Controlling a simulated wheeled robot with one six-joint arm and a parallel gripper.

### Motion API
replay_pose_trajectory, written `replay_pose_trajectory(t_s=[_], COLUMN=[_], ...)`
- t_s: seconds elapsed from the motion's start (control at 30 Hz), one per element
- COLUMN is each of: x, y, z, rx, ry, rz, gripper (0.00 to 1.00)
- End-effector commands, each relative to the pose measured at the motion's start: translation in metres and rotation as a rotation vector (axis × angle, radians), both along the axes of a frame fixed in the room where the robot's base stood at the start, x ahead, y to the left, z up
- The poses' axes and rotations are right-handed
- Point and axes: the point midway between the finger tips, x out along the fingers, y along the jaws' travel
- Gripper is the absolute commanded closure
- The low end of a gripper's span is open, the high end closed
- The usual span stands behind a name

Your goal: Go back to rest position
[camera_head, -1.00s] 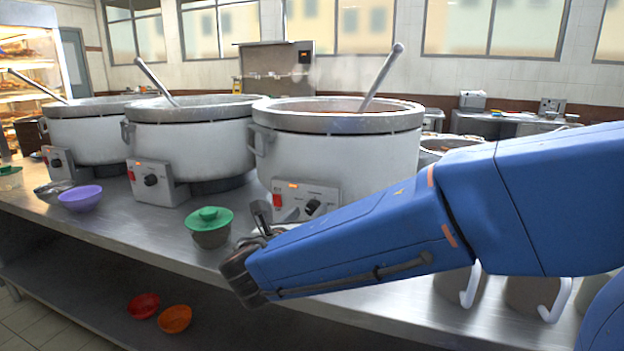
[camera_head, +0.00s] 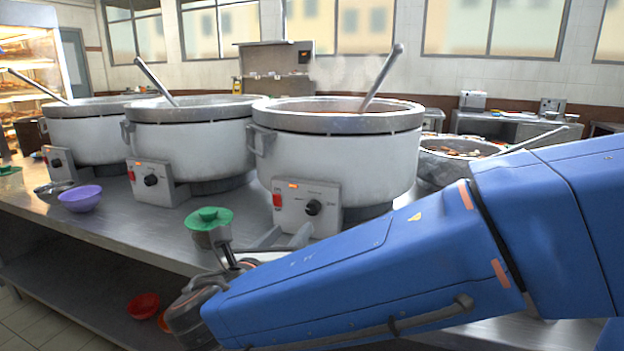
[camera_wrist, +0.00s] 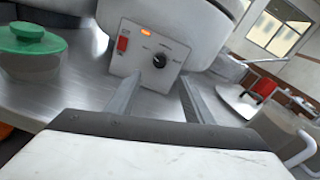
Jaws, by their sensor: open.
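My gripper (camera_head: 262,243) is open and empty in the head view, above the front part of the steel counter, in front of the nearest stockpot. In the wrist view my gripper (camera_wrist: 155,95) shows two fingers apart, with the control box between and beyond them. The nearest stockpot (camera_head: 335,150) is large and white with a grey rim, and a ladle handle leans out of it. Its control box (camera_head: 306,206) has a red switch and a black knob; it also shows in the wrist view (camera_wrist: 150,55). My blue arm comes in from the right.
A green-lidded container (camera_head: 209,222) stands on the counter (camera_head: 120,220) just left of my gripper. A purple bowl (camera_head: 80,198) is farther left. Two more stockpots (camera_head: 190,140) stand behind. A red bowl (camera_head: 144,305) sits on the lower shelf. A white-handled mug (camera_wrist: 285,135) is at right in the wrist view.

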Motion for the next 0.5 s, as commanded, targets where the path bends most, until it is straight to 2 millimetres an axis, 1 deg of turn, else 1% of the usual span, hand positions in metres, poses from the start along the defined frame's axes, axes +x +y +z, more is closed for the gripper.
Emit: replay_pose_trajectory(t_s=[0.03, 0.17, 0.5], x=[-0.007, -0.021, -0.046], y=[0.003, 0.007, 0.016], z=[0.000, 0.002, 0.004], rx=[0.000, 0.000, 0.000], ry=[0.001, 0.000, 0.001], rz=[0.003, 0.003, 0.003], gripper=[0.53, 0.53, 0.53])
